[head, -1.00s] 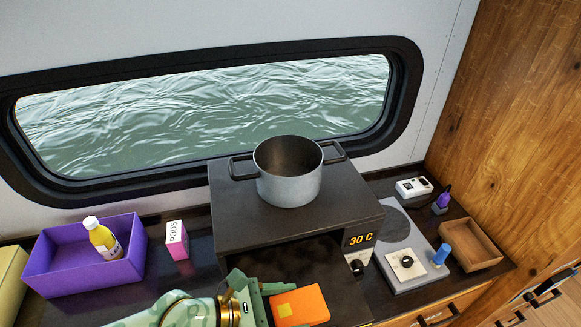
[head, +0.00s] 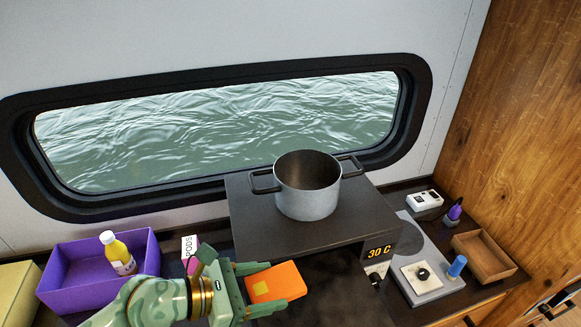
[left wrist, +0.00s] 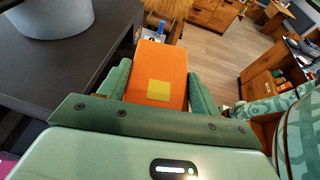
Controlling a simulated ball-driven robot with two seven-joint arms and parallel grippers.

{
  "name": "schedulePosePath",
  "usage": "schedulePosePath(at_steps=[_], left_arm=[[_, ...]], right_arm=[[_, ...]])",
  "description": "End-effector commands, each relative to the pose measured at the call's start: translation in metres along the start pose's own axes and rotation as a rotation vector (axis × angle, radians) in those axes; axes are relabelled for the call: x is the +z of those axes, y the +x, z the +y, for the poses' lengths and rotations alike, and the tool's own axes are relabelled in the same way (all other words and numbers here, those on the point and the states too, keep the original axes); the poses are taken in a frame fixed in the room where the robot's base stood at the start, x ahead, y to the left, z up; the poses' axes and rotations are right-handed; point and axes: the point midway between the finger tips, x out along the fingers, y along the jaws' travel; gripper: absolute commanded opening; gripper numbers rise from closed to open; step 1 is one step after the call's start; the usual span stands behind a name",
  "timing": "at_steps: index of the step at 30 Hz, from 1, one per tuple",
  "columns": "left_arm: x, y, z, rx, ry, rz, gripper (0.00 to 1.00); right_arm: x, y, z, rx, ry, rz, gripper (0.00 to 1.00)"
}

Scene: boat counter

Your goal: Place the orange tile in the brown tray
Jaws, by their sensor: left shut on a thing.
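The orange tile (head: 274,281), with a yellow square on it, is held between the fingers of my left gripper (head: 268,285), in front of the black oven box. In the left wrist view the orange tile (left wrist: 160,72) sits between the two green fingers. The brown tray (head: 484,258) is a small open wooden tray at the right end of the counter, and it looks empty. The left gripper is well to the left of it. My right gripper is not in view.
A grey pot (head: 307,188) stands on the black oven box (head: 250,215). A purple bin (head: 75,262) with a yellow bottle (head: 118,254) and a pink pods box (head: 190,252) are left.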

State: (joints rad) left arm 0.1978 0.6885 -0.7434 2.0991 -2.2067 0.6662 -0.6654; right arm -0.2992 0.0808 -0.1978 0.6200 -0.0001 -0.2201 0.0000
Motion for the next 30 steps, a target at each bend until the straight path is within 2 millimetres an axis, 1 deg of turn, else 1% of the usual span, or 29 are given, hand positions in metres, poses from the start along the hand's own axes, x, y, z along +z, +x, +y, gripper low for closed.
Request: schedulePosePath(at_steps=[5,8,9,12,15,20,21,29,30], left_arm=[[0.021,-0.035,0.034,0.061,-0.021,-0.011,0.37],[0.032,-0.064,0.054,0.1,-0.031,-0.013,0.37],[0.036,-0.076,0.061,0.115,-0.034,-0.014,0.37],[0.042,-0.104,0.074,0.147,-0.039,-0.011,0.37],[0.047,-0.128,0.082,0.174,-0.039,-0.008,0.37],[0.051,-0.16,0.09,0.207,-0.04,-0.001,0.37],[0.048,-0.162,0.09,0.21,-0.04,0.001,0.37],[-0.001,-0.141,0.091,0.208,-0.04,0.001,0.37],[-0.011,-0.137,0.091,0.208,-0.041,0.001,0.37]], right_arm=[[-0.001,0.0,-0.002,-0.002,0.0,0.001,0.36],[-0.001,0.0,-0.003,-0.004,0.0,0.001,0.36],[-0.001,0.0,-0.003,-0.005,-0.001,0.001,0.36],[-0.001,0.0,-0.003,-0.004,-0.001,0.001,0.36],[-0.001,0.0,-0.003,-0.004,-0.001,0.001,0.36],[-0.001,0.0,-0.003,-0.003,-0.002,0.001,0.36],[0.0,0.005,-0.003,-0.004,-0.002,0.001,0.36],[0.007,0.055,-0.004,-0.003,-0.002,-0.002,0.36],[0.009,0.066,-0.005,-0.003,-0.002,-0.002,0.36]])
